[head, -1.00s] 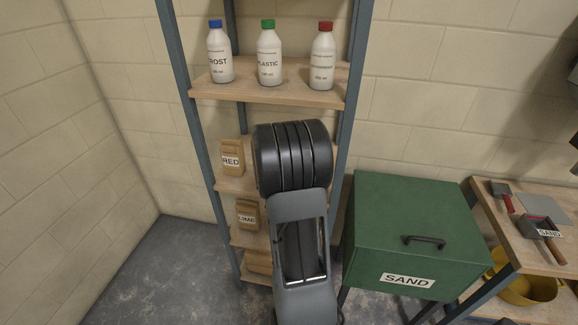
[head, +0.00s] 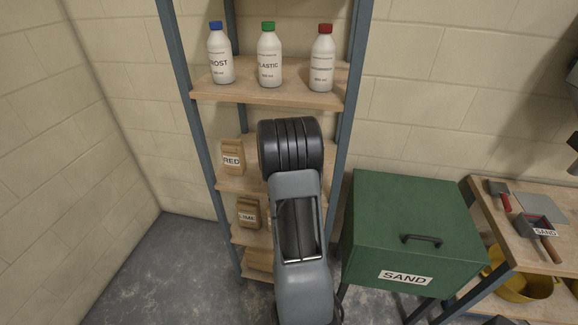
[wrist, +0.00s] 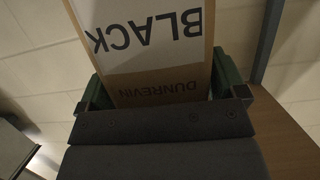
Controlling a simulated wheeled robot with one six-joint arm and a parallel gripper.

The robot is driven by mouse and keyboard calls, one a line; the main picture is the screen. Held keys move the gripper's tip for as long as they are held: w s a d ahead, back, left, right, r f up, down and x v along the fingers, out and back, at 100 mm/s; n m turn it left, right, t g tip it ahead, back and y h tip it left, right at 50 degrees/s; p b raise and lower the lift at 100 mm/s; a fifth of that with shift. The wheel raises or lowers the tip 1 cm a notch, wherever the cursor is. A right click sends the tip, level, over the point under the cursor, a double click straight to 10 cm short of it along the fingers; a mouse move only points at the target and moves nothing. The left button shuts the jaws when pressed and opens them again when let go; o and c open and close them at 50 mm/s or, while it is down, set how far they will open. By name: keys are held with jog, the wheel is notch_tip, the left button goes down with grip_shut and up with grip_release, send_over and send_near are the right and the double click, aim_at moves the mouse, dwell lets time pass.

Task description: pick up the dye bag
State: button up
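A brown paper dye bag with a white label reading BLACK (wrist: 152,36) and the word DUNREVIN fills the upper middle of the wrist view, its lettering upside down there. My gripper (wrist: 163,88) has its green fingers on either side of this bag, close against its edges with no clear gap. Whether they press on it I cannot tell. In the head view my arm hides the gripper and the BLACK bag. A bag marked RED (head: 232,158) stands on the middle shelf, left of my arm. A bag marked LIME (head: 248,213) stands one shelf lower.
White bottles with blue, green and red caps (head: 268,58) stand on the top shelf (head: 290,97). Blue-grey posts (head: 183,75) frame the rack. A green SAND box (head: 410,215) stands to the right, beside a bench (head: 530,255) with tools. Open floor (head: 170,270) lies left.

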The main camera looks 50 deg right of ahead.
jog(key=c, duration=1.2)
jog(key=shift+r, duration=0.1)
jog(key=shift+c, duration=0.6)
